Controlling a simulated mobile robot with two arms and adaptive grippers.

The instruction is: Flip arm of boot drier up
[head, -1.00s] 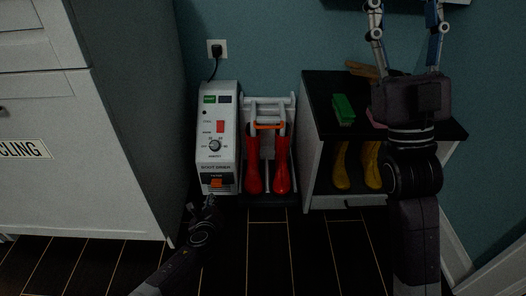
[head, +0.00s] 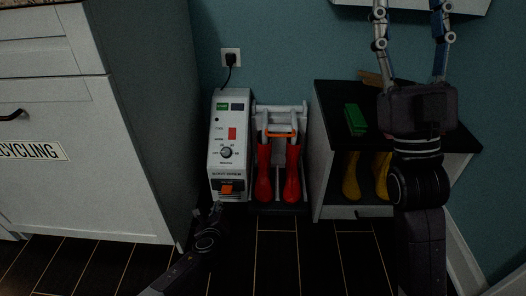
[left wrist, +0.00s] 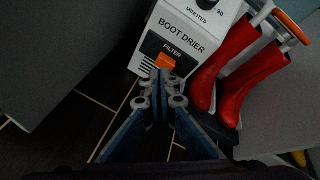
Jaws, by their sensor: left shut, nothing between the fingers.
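The boot drier (head: 216,150) is a white box with a dial, standing against the back wall; its "BOOT DRIER" label (left wrist: 187,35) shows in the left wrist view. Beside it, two red boots (head: 264,175) stand upright at a white tube rack (head: 282,110) with an orange bar (head: 280,135) across the boot tops. The bar also shows in the left wrist view (left wrist: 292,27). My left gripper (head: 218,208) is shut and empty, low in front of the box. In the left wrist view its fingertips (left wrist: 160,76) overlap the orange filter tab (left wrist: 166,62); contact is unclear. My right gripper (head: 410,8) is raised, open and empty.
A grey cabinet (head: 80,190) stands close on the left. A dark-topped bench (head: 335,100) with a green brush-like block (head: 355,119) and yellow boots (head: 352,175) beneath is on the right. Dark floor (head: 275,260) in front of the drier is clear.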

